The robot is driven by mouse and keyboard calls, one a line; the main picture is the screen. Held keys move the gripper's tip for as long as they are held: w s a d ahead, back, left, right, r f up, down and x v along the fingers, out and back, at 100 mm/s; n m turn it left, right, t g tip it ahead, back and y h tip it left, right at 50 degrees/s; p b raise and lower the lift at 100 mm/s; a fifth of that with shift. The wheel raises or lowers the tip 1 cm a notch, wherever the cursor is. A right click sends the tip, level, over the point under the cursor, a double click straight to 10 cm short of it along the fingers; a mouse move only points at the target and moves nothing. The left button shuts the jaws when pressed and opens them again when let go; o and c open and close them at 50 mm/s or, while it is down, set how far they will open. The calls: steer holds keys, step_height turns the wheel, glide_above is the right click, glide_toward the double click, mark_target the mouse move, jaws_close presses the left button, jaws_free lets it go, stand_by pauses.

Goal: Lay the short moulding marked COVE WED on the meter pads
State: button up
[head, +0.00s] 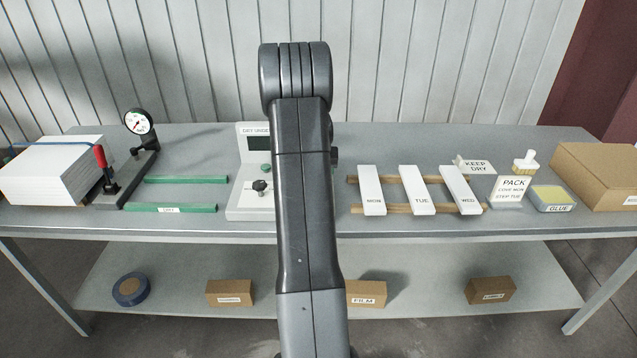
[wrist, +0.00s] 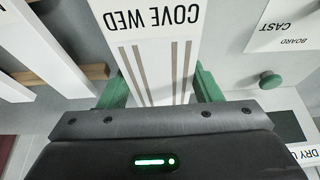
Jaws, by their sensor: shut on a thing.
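The short white moulding marked COVE WED (wrist: 150,55) is in the wrist view, with long grooves down its face. My gripper (wrist: 160,88) is shut on it, a green finger on each side. Its near end is hidden by the gripper body. The white meter (head: 250,203) stands at the middle of the bench in the head view, partly hidden behind my arm. Its dark display (wrist: 285,125) and a round green knob (wrist: 270,81) show right of the moulding in the wrist view. The pads are not clearly visible, and I cannot tell whether the moulding touches anything below.
White boards MON (head: 372,190), TUE (head: 417,190) and WED (head: 460,190) lie across wooden rails right of my arm. Green rails (head: 185,180) and a clamp with a red handle (head: 101,158) are left. A PACK sign (head: 511,190), glue tub (head: 552,199) and carton (head: 600,175) stand right.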

steer(key=shift+f+b, duration=0.3)
steer(key=shift+f, duration=0.05)
stand_by(0.4)
steer(key=o, duration=1.7)
steer(key=shift+r, duration=0.1)
steer(key=b+v, duration=0.2)
steer(key=v, duration=1.1)
steer(key=shift+s+r, duration=0.25)
steer(key=p+x, duration=0.2)
steer(key=x, duration=1.1)
steer(key=shift+w+f, duration=0.2)
steer(key=shift+w, duration=0.05)
